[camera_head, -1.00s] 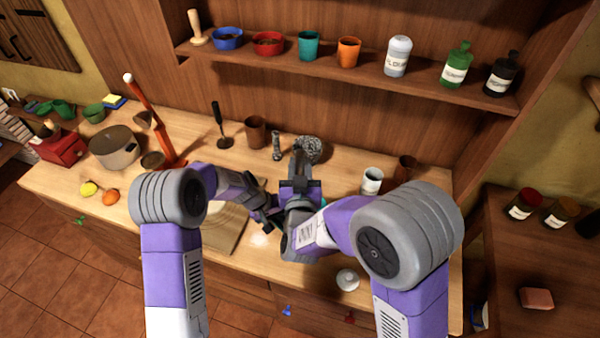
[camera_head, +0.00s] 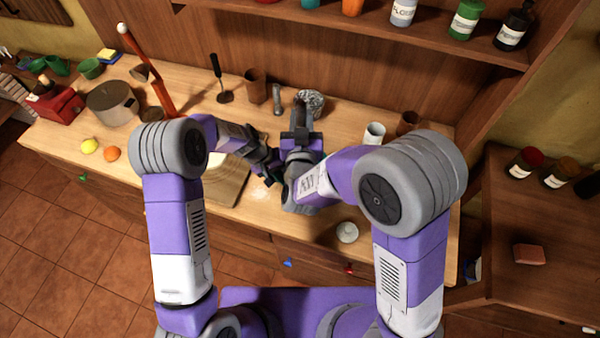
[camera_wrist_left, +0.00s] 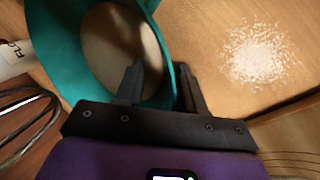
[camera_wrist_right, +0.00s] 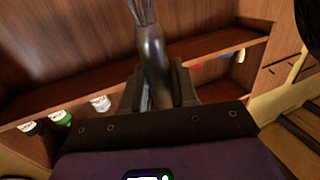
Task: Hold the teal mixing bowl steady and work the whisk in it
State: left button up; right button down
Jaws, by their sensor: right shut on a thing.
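The teal mixing bowl (camera_wrist_left: 73,62) shows in the left wrist view, with pale contents inside. My arms hide almost all of it in the head view. My left gripper (camera_wrist_left: 160,82) straddles its rim, one finger inside and one outside, with a visible gap between them. In the head view my left gripper (camera_head: 270,167) is low beside the right one. My right gripper (camera_wrist_right: 153,90) is shut on the whisk's metal handle (camera_wrist_right: 153,60); the wires run out of the top of that view. The wire head (camera_head: 310,100) shows beyond my right gripper (camera_head: 302,125) in the head view.
A white powder patch (camera_wrist_left: 258,53) lies on the counter beside the bowl. A cutting board (camera_head: 225,180) lies left of my grippers. A brown canister (camera_head: 255,87), a white cup (camera_head: 374,134) and a brown cup (camera_head: 408,123) stand nearby. A shelf (camera_head: 440,50) runs above the counter.

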pick_arm(q)
jog(key=v, duration=1.2)
jog(key=shift+s, duration=0.1)
